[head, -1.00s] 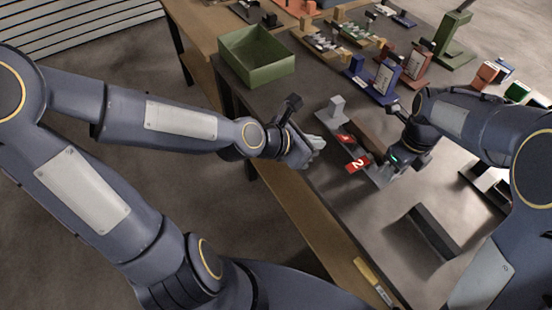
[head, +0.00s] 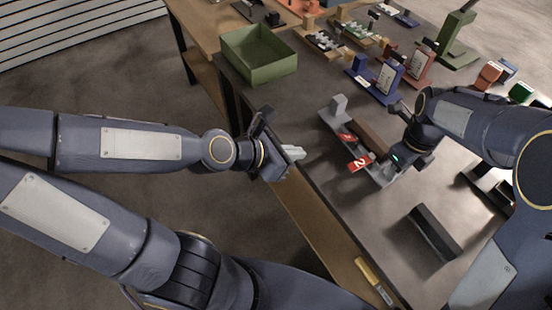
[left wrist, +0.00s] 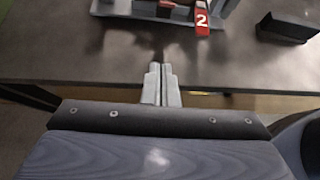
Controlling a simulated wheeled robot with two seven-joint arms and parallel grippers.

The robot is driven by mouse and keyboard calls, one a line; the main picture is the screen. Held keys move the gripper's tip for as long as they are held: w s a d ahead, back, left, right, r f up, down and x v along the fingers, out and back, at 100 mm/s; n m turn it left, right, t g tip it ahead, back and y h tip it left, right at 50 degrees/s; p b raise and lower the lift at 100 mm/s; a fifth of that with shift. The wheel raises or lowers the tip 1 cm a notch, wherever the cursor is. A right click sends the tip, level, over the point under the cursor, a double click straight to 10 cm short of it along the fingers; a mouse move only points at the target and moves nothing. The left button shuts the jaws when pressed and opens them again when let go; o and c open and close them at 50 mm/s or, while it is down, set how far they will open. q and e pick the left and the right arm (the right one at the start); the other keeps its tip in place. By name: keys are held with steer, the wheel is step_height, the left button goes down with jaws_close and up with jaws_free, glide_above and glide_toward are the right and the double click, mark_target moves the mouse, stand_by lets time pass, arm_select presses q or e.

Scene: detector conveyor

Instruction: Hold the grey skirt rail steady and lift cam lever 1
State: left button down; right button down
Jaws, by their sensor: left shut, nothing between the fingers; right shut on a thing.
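The grey skirt rail (head: 328,117) lies on the dark table, with a grey upright block at its far end and a brown bar along it. Two red cam levers sit on its near side: one marked 2 (head: 360,163), and another farther up, cam lever 1 (head: 347,138), its number unreadable. In the left wrist view lever 2 (left wrist: 202,20) shows at the top. My right gripper (head: 384,172) is shut on the rail's near end; its fingertips are mostly hidden. My left gripper (head: 298,153) is shut and empty, apart from the rail, by the table's front edge.
A dark grey block (head: 435,232) lies right of the rail. A green open box (head: 258,68) stands at the back left. Blue (head: 376,85) and red stands are behind the rail. Bare table lies between my left gripper and the levers.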

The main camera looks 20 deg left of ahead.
arm_select(q)
steer(key=shift+s+a, duration=1.4)
steer(key=shift+s, duration=0.3)
arm_select(e)
steer(key=shift+w, duration=0.1)
steer(key=c, duration=1)
jaws_free()
steer(key=shift+o, duration=0.2)
